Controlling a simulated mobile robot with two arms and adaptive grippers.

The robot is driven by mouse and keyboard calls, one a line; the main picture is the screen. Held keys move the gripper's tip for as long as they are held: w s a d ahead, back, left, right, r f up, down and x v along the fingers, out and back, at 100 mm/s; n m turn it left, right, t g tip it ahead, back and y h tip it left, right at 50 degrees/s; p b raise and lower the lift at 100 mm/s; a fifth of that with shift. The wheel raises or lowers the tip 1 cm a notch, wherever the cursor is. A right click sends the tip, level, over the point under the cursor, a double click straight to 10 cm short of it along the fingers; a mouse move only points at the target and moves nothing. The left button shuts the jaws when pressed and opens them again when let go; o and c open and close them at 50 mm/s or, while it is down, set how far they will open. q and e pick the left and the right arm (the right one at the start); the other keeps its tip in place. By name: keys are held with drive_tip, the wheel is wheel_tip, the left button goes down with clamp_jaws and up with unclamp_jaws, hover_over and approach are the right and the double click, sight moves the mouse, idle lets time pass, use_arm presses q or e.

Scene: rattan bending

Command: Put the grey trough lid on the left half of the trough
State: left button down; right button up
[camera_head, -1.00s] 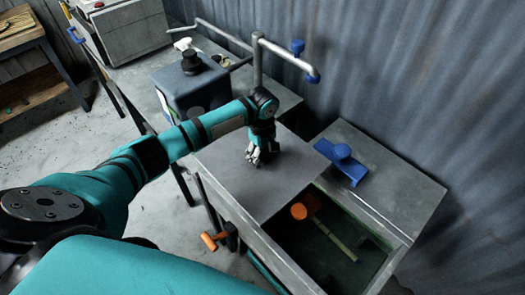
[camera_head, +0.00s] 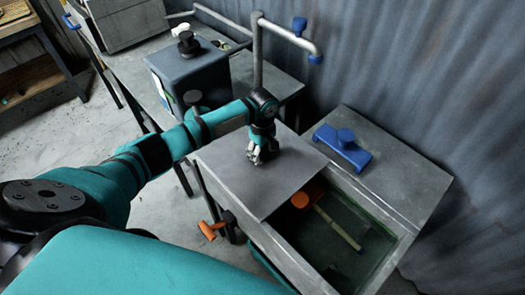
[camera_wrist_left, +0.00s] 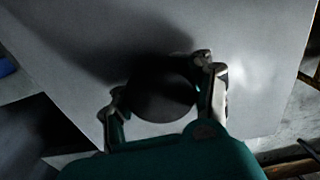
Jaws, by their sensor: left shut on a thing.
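The grey trough lid (camera_head: 235,175) is a flat square plate lying level over the left half of the trough (camera_head: 285,255). I cannot tell if it rests fully on the rim. The trough's right half is open, with dark liquid or a dark bottom. My left gripper (camera_head: 263,155) is over the lid, shut on its round dark knob (camera_wrist_left: 160,95), between the two fingers in the wrist view. The lid's plate (camera_wrist_left: 260,60) fills most of that view. My right gripper is not in view.
An orange-headed mallet (camera_head: 300,200) lies in the open half of the trough. A blue fixture (camera_head: 342,148) sits on the grey bench top to the right. A dark bin (camera_head: 190,75) and a grey pipe (camera_head: 257,60) stand behind. An orange-handled part (camera_head: 210,230) sticks out in front.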

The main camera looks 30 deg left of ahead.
use_arm(q)
drive_tip(key=shift+r, duration=0.1)
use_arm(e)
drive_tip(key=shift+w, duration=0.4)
